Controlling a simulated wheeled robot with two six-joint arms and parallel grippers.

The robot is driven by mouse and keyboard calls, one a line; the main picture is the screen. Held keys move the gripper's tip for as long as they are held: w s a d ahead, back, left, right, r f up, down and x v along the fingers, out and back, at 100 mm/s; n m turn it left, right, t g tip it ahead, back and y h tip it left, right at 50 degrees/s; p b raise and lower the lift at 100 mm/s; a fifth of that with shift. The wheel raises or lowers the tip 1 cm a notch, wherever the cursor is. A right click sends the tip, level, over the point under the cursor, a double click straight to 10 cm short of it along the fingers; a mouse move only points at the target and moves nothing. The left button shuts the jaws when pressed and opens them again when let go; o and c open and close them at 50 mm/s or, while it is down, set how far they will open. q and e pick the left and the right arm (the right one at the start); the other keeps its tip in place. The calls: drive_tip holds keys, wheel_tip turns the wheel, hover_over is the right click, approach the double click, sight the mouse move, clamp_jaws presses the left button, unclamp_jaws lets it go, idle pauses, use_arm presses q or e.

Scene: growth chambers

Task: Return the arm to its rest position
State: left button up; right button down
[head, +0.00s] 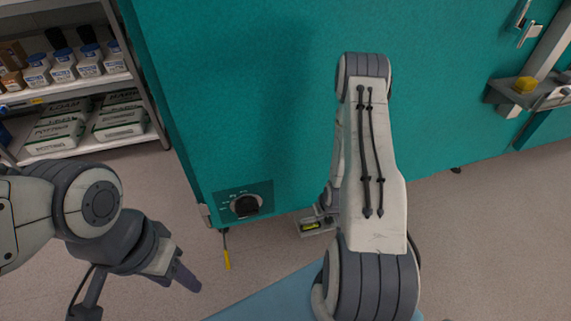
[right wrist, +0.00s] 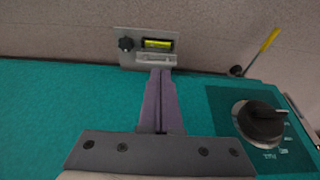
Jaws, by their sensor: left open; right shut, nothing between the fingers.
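My right arm (head: 375,160) reaches up in front of the teal chamber (head: 270,90) and bends back down. Its gripper is mostly hidden behind my own arm link in the head view. In the right wrist view the right gripper (right wrist: 161,75) is shut with nothing between its fingers. Its tips are close to a small metal plate (right wrist: 128,58) with a yellow-green level vial (right wrist: 158,44) and a black knob; I cannot tell if they touch. My left gripper (head: 183,276) is open and empty over the floor at the lower left.
A black dial (head: 246,206) is on the chamber's lower left corner. A yellow-handled rod (head: 227,258) hangs below it. A shelf (head: 85,88) with jars and bags stands at left. A grey bracket shelf (head: 505,92) is on the right. Floor (head: 490,230) at right is clear.

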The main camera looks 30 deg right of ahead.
drive_tip(key=shift+r, duration=0.1)
drive_tip(key=w+a+r+n, duration=0.3)
drive_tip(key=w+a+r, duration=0.2)
drive_tip(key=a+r, duration=0.5)
drive_tip(key=s+a+r+n+g+y, duration=0.1)
drive_tip(key=s+a+r+n, duration=0.1)
drive_tip(key=a+r, duration=0.9)
drive_tip(key=s+a+r+n+g, duration=0.1)
drive_tip(key=s+a+r+n, duration=0.1)
drive_tip(key=s+a+r, duration=0.3)
drive_tip(key=s+a+r+n+g, duration=0.1)
drive_tip(key=s+r, duration=0.3)
drive_tip(key=s, duration=0.3)
drive_tip(key=s+a+r+n+g, duration=0.1)
drive_tip(key=s+a+r+n, duration=0.1)
drive_tip(key=s+a+r, duration=0.3)
wheel_tip(320, 180, up, 35)
drive_tip(key=s+d+p, duration=0.1)
drive_tip(key=p, duration=3.4)
drive_tip(key=shift+s+d+f+y, duration=0.15)
drive_tip(key=shift+d+y, duration=0.2)
drive_tip(key=shift+y, duration=0.05)
